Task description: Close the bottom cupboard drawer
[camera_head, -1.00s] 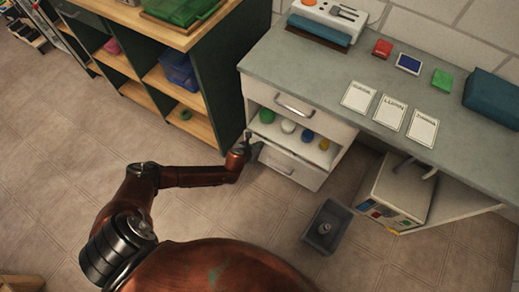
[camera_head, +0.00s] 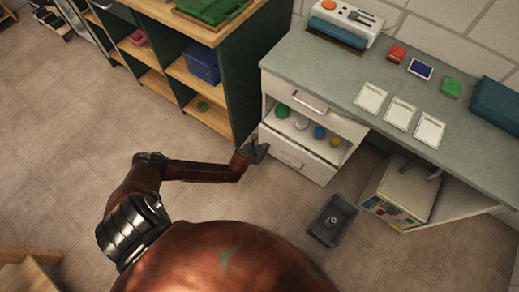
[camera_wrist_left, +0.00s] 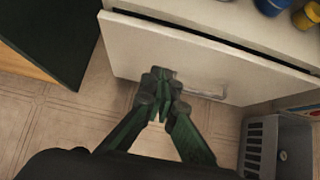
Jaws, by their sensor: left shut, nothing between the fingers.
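The white bottom drawer (camera_head: 318,169) is at the base of the grey-topped cupboard, below an open shelf with several coloured containers. Its front (camera_wrist_left: 150,45) fills the upper part of the left wrist view, with a narrow dark gap along its top edge. How far out it stands is hard to tell. Its bar handle (camera_head: 292,160) is near the middle and also shows in the wrist view (camera_wrist_left: 208,93). My left gripper (camera_head: 258,151) is shut and empty at the left part of the drawer front, left of the handle; contact is unclear. My right gripper is out of view.
A grey bin (camera_head: 333,222) stands on the floor right of the drawer. A green-sided wooden shelf unit (camera_head: 228,85) stands close on the left. The floor in front is clear.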

